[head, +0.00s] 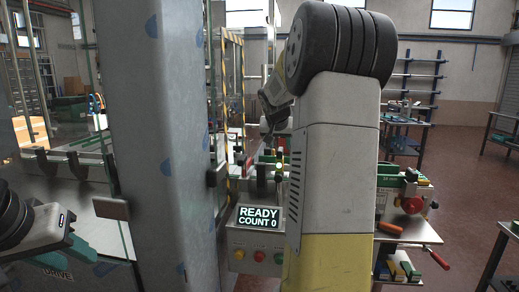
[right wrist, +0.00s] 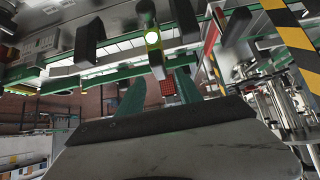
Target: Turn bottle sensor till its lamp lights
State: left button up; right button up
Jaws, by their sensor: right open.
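My right arm rises through the middle of the head view, and its gripper (head: 273,124) hangs beyond it, partly hidden, over the machine's rail. In the right wrist view the right gripper (right wrist: 158,88) is open, with nothing seen between its two fingers. What looks like the bottle sensor, a small piece with a glowing yellow-green spot (right wrist: 152,38), stands past the fingertips, apart from them. That bright spot also shows as a small lamp (head: 279,165) in the head view. I cannot tell which way the sensor faces.
A control box (head: 257,240) reads READY, COUNT 0, with coloured buttons below. A wide grey post (head: 155,130) stands between my arms. A striped yellow-black guard (head: 232,100) is behind. A bench with a red-handled clamp (head: 411,204) is at right.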

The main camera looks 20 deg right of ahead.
jog(key=shift+v, duration=1.45)
jog(key=shift+s, duration=0.15)
jog(key=s+a+f+n+y, duration=0.3)
jog(key=s+a, duration=0.9)
jog(key=s, duration=0.3)
jog(key=s+a+f+n+g+y, duration=0.1)
jog(key=s+a+f+n+y, duration=0.3)
jog(key=s+a, duration=0.8)
jog(key=s, duration=0.3)
jog(key=shift+s+a, duration=0.2)
jog(key=shift+a, duration=0.2)
